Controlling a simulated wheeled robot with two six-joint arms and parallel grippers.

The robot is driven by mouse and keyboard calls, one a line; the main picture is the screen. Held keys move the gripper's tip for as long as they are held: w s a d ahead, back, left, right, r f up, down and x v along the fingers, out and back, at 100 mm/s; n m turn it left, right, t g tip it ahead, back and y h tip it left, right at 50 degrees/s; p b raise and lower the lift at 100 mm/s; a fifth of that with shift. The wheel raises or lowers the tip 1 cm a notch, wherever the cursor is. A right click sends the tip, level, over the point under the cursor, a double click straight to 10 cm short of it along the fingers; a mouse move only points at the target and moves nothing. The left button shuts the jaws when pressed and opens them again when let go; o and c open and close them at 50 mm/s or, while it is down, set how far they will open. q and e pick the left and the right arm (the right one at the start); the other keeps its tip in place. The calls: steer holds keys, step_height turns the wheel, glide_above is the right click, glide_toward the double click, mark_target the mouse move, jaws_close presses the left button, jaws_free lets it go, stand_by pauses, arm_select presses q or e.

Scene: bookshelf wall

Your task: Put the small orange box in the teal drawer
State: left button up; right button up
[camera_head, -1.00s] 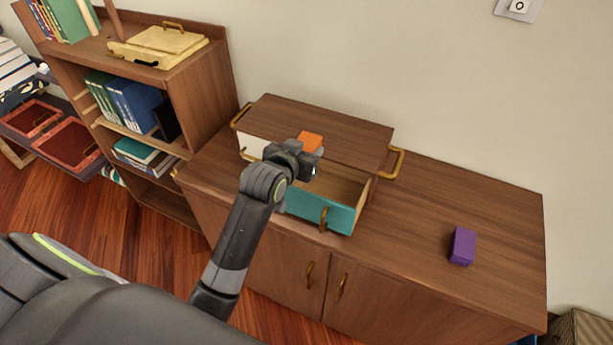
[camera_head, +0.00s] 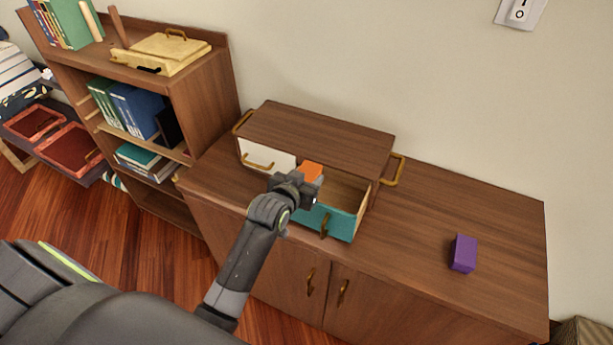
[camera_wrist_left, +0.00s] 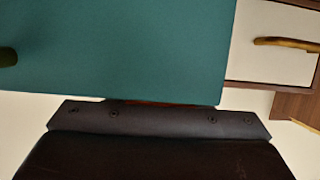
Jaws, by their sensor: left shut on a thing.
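The small orange box (camera_head: 312,171) shows in the head view, held at the tip of my left gripper (camera_head: 306,184). The gripper is shut on it and hides its lower part. The teal drawer (camera_head: 338,222) is pulled open from the small wooden cabinet, and its inside shows to the right of the gripper. The gripper and box are over the left part of the open drawer; I cannot tell how deep they are. In the left wrist view the teal drawer front (camera_wrist_left: 130,50) fills much of the picture, and only a thin orange-brown sliver shows above the gripper's dark edge.
A white drawer (camera_head: 266,155) with a brass handle is shut beside the teal one. The small cabinet (camera_head: 320,133) stands on a long wooden sideboard (camera_head: 410,260). A purple box (camera_head: 463,253) lies at the right, with clear surface around it. A bookshelf (camera_head: 205,105) stands at the left.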

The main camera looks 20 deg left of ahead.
arm_select(q)
steer(key=shift+s+f, duration=0.1)
steer(key=shift+f, duration=0.25)
steer(key=o, duration=0.9)
steer(key=shift+d+f, duration=0.1)
steer(key=shift+f, duration=0.05)
steer(key=shift+o, duration=0.2)
steer(key=shift+r, duration=0.3)
steer(key=r+v, duration=0.1)
steer(key=v, duration=1.1)
steer(key=shift+b, duration=0.35)
